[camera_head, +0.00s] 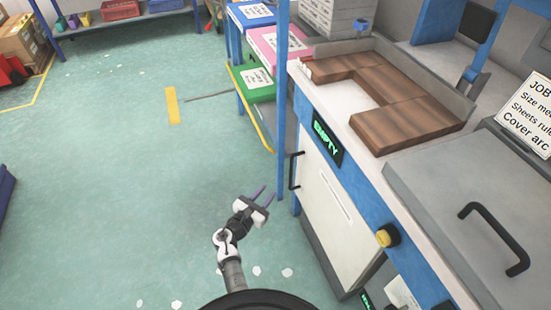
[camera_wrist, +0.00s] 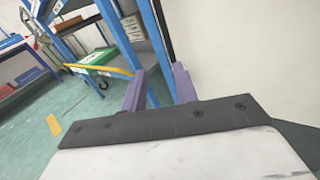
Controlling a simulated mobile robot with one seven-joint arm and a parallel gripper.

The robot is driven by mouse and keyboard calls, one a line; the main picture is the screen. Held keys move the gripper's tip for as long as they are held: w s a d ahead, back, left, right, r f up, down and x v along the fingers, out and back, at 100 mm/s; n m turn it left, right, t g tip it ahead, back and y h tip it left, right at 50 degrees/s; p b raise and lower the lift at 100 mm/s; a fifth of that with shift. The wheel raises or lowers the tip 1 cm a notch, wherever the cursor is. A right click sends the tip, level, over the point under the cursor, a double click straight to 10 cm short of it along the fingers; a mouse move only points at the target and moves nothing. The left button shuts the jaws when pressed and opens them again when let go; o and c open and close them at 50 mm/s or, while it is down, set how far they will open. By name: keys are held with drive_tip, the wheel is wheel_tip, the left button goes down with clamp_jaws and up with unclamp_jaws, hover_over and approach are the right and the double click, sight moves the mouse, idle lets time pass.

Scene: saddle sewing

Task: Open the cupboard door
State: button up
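The cupboard door (camera_head: 328,215) is a white upright panel under the counter at the right in the head view, and it looks shut. Its black bar handle (camera_head: 292,171) stands upright near the door's left edge. My gripper (camera_head: 265,194) is left of the door, lower than the handle and apart from it, with its purple fingers spread and empty. In the wrist view, my gripper (camera_wrist: 160,84) points toward a dark upright bar, which looks like the handle (camera_wrist: 165,32). The white door (camera_wrist: 240,60) fills the right side there.
A blue post (camera_head: 281,110) stands just left of the handle. A rack with coloured trays (camera_head: 258,84) and a yellow rail (camera_head: 247,112) is behind it. The green floor (camera_head: 130,190) at left is mostly clear.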

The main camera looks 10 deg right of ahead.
drive_tip(key=shift+n+h, duration=0.3)
drive_tip(key=shift+s+d+f+b+x, duration=0.2)
drive_tip(key=shift+b+x, duration=0.65)
drive_tip(key=shift+x, duration=1.5)
drive_tip(key=shift+s+d+f+b+x, duration=0.15)
drive_tip(key=shift+b+x, duration=0.65)
drive_tip(key=shift+x, duration=1.55)
drive_tip(key=shift+s+d+f+b+x, duration=0.2)
drive_tip(key=shift+b+x, duration=0.65)
drive_tip(key=shift+x, duration=1.45)
drive_tip(key=shift+w, duration=0.1)
drive_tip(key=shift+a, duration=0.1)
clamp_jaws()
